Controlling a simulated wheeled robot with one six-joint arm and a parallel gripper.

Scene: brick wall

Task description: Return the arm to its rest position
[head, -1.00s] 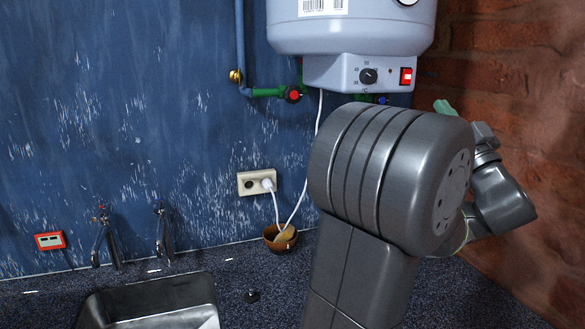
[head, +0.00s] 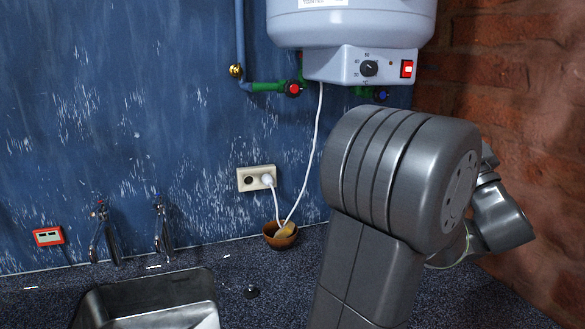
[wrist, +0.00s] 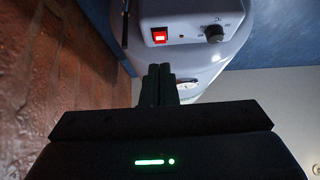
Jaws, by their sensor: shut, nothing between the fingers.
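My arm rises from the lower middle of the head view and bends to the right in front of the brick wall. In the head view my gripper is hidden behind my own arm links. In the wrist view my gripper (wrist: 159,84) shows dark fingers close together, with nothing between them. It points towards the underside of the grey water heater (wrist: 240,20). I cannot tell the exact gap, but no contact shows.
The water heater (head: 350,25) hangs on the blue wall, with a red switch (head: 406,69) and a dial. A socket (head: 257,178) holds a white plug. A brown bowl (head: 280,240) and a sink (head: 150,300) are left of my arm. The brick wall (head: 530,130) is close on the right.

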